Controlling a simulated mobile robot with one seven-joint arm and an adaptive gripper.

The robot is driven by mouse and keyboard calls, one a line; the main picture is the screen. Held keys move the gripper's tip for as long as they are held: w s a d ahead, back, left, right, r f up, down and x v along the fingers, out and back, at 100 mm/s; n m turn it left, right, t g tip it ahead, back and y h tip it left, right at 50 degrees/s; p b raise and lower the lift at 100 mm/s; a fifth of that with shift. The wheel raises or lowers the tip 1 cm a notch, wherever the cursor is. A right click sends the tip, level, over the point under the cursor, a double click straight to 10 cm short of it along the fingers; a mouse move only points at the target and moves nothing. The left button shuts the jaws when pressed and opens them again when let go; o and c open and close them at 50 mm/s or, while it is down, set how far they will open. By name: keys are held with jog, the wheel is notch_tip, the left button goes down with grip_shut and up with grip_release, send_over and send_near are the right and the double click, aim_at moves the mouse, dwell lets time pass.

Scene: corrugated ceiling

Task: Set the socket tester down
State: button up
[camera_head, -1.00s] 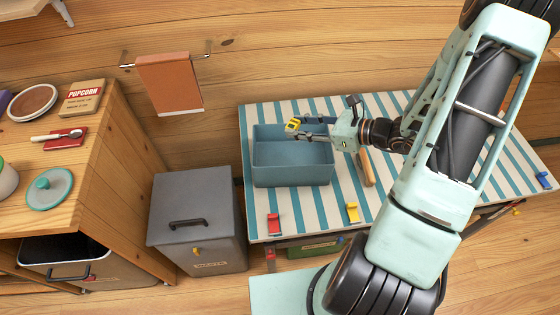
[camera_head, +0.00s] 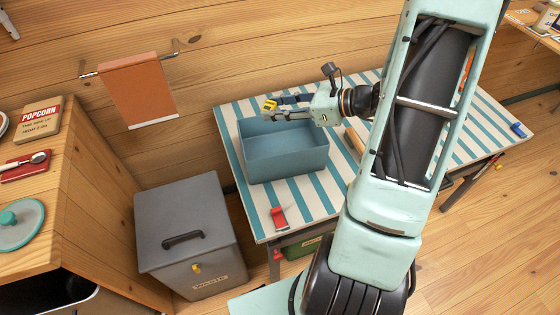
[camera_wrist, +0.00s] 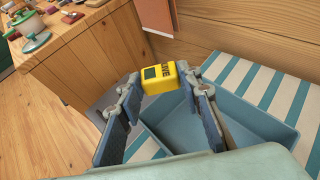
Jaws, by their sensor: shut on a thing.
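The socket tester, a small yellow block with a dark patch (camera_head: 269,105), is held at the tips of my gripper (camera_head: 274,107). In the head view it appears over the back rim of the blue-grey open bin (camera_head: 285,157) on the striped table. In the wrist view the yellow tester (camera_wrist: 168,79) sits between the two fingertips, with the bin (camera_wrist: 245,118) below and behind it. The tester looks raised, apart from any surface. The fingers hide part of the bin in the wrist view.
A grey waste bin (camera_head: 187,225) stands left. A wooden-handled thing (camera_head: 355,139) lies right of the bin.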

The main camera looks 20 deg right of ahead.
jog(key=s+d+r+m+t+h+b, duration=0.1)
jog(key=s+d+r+m+t+b, duration=0.15)
jog(key=d+b, duration=0.6)
jog(key=shift+n+g+h, duration=0.25)
jog(key=shift+g+h, duration=0.05)
jog(key=shift+g, duration=0.25)
jog(key=w+a+f+b, duration=0.1)
jog(key=a, duration=0.2)
jog(key=w+a+f+b, duration=0.1)
jog(key=w+a+f, duration=0.1)
jog(key=a, duration=0.1)
jog(key=w+a+f+b, duration=0.1)
jog(key=a, duration=0.3)
jog(key=shift+w+f, duration=0.15)
jog(key=shift+f, duration=0.15)
jog(key=w+a+f+b, duration=0.2)
jog(key=a+f+b, duration=0.1)
jog(key=f, duration=0.5)
jog(key=shift+w+a+f, duration=0.3)
jog(key=shift+a, duration=0.05)
jog(key=shift+f+b, duration=0.5)
jog(key=shift+f, duration=0.05)
jog(key=shift+f, duration=0.1)
